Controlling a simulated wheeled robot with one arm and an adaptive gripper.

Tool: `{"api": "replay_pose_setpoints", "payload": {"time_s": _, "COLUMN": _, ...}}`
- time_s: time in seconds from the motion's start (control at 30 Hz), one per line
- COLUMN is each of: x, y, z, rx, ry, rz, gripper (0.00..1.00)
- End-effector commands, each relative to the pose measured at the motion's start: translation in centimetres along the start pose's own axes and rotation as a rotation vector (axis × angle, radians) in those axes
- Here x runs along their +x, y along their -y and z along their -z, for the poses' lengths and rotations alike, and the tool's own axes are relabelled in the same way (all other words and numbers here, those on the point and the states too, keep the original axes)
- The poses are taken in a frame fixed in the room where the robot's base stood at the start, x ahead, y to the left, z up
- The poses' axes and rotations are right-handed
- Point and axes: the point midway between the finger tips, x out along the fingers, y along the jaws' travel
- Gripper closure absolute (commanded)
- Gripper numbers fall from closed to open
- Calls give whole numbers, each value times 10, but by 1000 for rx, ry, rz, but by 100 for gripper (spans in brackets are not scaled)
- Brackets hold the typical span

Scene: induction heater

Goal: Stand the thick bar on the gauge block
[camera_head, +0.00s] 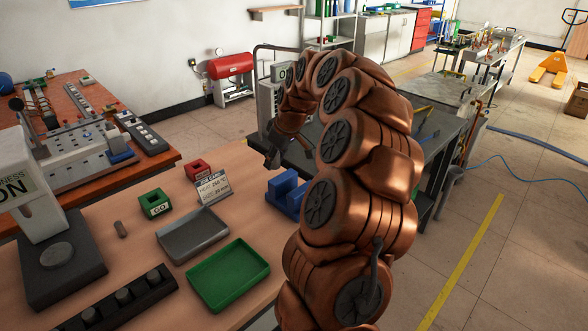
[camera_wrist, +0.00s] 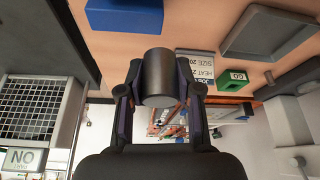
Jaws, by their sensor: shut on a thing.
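A thick dark grey cylindrical bar (camera_wrist: 160,75) is between the fingers of my gripper (camera_wrist: 160,92), which is shut on it in the wrist view. In the head view my gripper (camera_head: 272,156) is over the far edge of the wooden table, beyond the blue block; the bar cannot be made out there. A green gauge block marked GO (camera_head: 154,203) stands on the table, left of the job card (camera_head: 213,188); it also shows in the wrist view (camera_wrist: 234,79). A red block (camera_head: 197,170) stands behind it, apart from my gripper.
A blue slotted block (camera_head: 287,195) stands near the table's right edge. A grey tray (camera_head: 192,235) and a green tray (camera_head: 229,274) lie in front. A small bar (camera_head: 121,229), a rack (camera_head: 120,301) and a tester (camera_head: 60,258) are at left.

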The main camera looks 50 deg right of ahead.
Motion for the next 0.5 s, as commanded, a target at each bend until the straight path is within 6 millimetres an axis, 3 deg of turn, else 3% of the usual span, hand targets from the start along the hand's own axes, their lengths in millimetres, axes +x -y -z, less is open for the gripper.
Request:
{"api": "replay_pose_setpoints", "payload": {"time_s": 0.03, "x": -1, "y": -14, "z": -12, "rx": 5, "ry": -6, "rz": -3, "gripper": 100}}
{"api": "replay_pose_setpoints", "payload": {"time_s": 0.2, "x": -8, "y": -34, "z": -33, "rx": -1, "ry": -8, "rz": 4, "gripper": 100}}
{"api": "replay_pose_setpoints", "payload": {"time_s": 0.5, "x": -7, "y": -38, "z": -40, "rx": -4, "ry": -7, "rz": 7, "gripper": 100}}
